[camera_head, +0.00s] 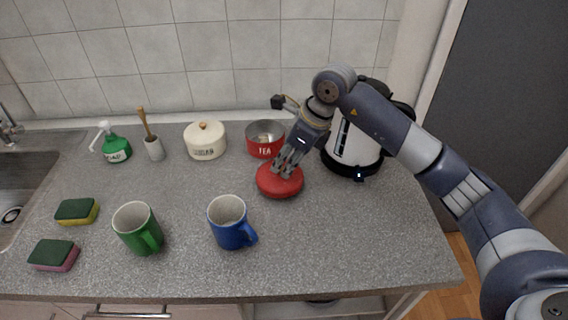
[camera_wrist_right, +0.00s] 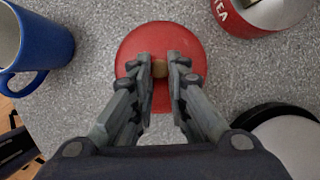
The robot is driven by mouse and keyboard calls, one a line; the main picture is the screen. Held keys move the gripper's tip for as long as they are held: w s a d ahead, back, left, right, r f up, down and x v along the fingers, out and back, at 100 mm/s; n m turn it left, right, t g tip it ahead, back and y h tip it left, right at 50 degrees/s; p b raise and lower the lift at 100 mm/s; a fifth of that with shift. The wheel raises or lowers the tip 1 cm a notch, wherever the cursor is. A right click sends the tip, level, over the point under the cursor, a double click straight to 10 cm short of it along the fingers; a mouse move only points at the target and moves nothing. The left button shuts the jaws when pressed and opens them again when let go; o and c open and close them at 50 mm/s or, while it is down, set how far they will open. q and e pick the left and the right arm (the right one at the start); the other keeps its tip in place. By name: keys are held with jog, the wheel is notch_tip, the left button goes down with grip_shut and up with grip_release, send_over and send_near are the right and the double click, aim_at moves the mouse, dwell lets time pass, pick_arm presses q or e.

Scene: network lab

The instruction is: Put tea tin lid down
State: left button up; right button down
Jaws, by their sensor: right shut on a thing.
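The red tea tin lid (camera_head: 280,184) is at the middle right of the counter, in front of the open red tea tin (camera_head: 265,139). In the right wrist view the lid (camera_wrist_right: 135,45) lies flat below the fingers, with its wooden knob (camera_wrist_right: 160,68) between them. My right gripper (camera_head: 286,168) is shut on the knob from above; it also shows in the right wrist view (camera_wrist_right: 160,68). The lid is at or very near the counter top; I cannot tell if it touches. The tin (camera_wrist_right: 255,15) is partly cut off there. My left gripper is not in view.
A blue mug (camera_head: 230,222) stands left of the lid in front, with a green mug (camera_head: 138,228) farther left. A kettle (camera_head: 352,145) stands to the right, partly behind my arm. A cream sugar tin (camera_head: 205,142), soap bottle (camera_head: 115,146) and sponges (camera_head: 77,211) are left. Counter right of the blue mug is clear.

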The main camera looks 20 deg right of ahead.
jog(key=shift+w, duration=0.8)
notch_tip(320, 180, down, 3)
jog(key=shift+r+p, duration=0.1)
jog(key=shift+p, duration=0.65)
jog(key=shift+d+f, duration=0.1)
jog(key=shift+f, duration=0.35)
jog(key=shift+f, duration=0.15)
jog(key=c, duration=1.6)
grip_release()
jog(key=shift+o, duration=0.2)
